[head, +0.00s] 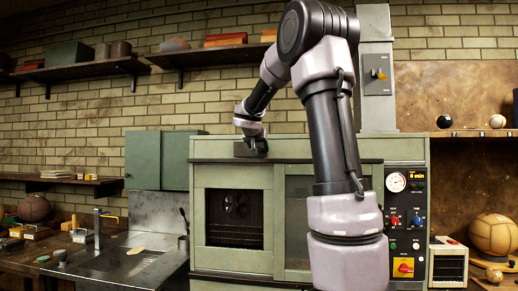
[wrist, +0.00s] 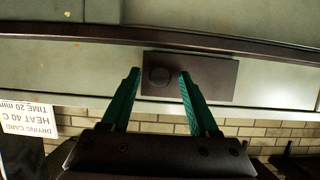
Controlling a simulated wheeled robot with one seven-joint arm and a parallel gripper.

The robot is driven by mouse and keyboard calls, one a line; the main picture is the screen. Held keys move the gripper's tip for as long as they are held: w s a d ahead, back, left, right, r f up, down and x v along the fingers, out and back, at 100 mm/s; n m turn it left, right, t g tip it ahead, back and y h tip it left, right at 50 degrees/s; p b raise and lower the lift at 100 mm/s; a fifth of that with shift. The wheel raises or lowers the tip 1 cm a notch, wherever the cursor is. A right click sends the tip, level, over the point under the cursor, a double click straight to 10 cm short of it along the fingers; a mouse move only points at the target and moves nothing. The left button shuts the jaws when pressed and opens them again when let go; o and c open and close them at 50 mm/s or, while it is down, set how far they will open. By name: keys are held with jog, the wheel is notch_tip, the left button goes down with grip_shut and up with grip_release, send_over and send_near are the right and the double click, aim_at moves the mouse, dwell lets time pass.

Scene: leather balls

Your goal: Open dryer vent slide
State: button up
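The green dryer cabinet (head: 290,150) stands against the brick wall, with a dark window on its left front. In the wrist view, a flat dark vent slide plate (wrist: 215,80) lies on the dryer's pale green top surface (wrist: 60,62). A round dark knob (wrist: 160,77) sits near the plate's left end. My gripper (wrist: 160,74) is open, its two green fingers on either side of the knob with a visible gap at each side.
A control panel (head: 404,222) with a gauge and knobs is on the dryer's right. A dark rail (wrist: 80,33) runs along the top surface in the wrist view. A sink (head: 132,262) stands to the left. Wall shelves (head: 75,71) hang at upper left.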

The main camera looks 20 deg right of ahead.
grip_shut()
dwell(1.2)
